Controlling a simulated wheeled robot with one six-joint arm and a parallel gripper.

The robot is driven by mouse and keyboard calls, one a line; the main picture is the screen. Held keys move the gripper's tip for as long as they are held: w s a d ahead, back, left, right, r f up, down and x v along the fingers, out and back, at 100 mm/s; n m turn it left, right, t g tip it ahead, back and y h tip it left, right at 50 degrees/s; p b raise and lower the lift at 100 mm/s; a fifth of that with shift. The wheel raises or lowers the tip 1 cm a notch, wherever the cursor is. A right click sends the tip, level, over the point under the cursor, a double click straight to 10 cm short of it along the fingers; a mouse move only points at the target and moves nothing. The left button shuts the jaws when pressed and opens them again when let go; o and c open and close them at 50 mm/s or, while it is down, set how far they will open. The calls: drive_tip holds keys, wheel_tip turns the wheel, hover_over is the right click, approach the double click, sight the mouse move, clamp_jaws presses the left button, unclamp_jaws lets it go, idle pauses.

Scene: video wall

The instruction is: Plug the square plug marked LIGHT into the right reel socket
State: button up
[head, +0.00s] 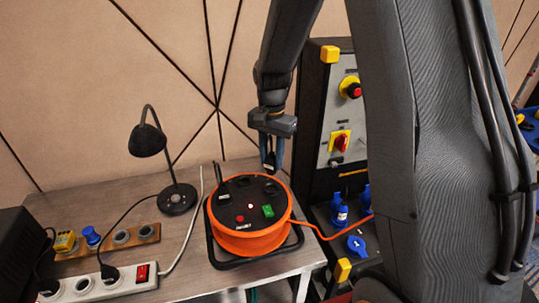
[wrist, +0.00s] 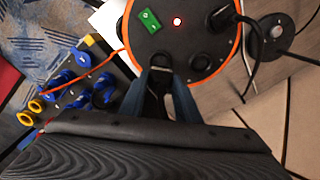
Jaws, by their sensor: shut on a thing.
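My gripper (head: 272,150) is shut on a black plug (head: 269,167) with a small pale mark, too small to read. It holds the plug at the back right rim of the orange cable reel (head: 248,243). In the wrist view my gripper (wrist: 160,82) has the dark plug (wrist: 159,88) between its blue-grey fingers, at the rim of the reel (wrist: 127,22). The right reel socket (head: 271,188) shows dark on the reel's black top, close to the plug. I cannot tell whether the plug touches it. Another black plug (wrist: 221,18) with a cable stands in a reel socket.
The reel has a green switch (head: 268,211) and a lit lamp. A desk lamp (head: 176,198), a white power strip (head: 110,286) and a wooden socket board (head: 124,241) stand to the left. A control cabinet (head: 316,110) with blue connectors (head: 341,213) stands right.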

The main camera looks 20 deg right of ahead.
sight(272, 167)
drive_tip(key=shift+f+b, duration=1.35)
drive_tip(key=shift+f, duration=0.45)
drive_tip(key=shift+f+b, duration=0.4)
drive_tip(key=shift+f, duration=0.65)
drive_tip(key=shift+f, duration=1.05)
idle(0.3)
drive_tip(key=o, duration=1.7)
drive_tip(key=shift+c, duration=0.2)
drive_tip(key=shift+r, duration=0.1)
drive_tip(key=shift+r+p, duration=2.05)
drive_tip(key=shift+r, duration=0.9)
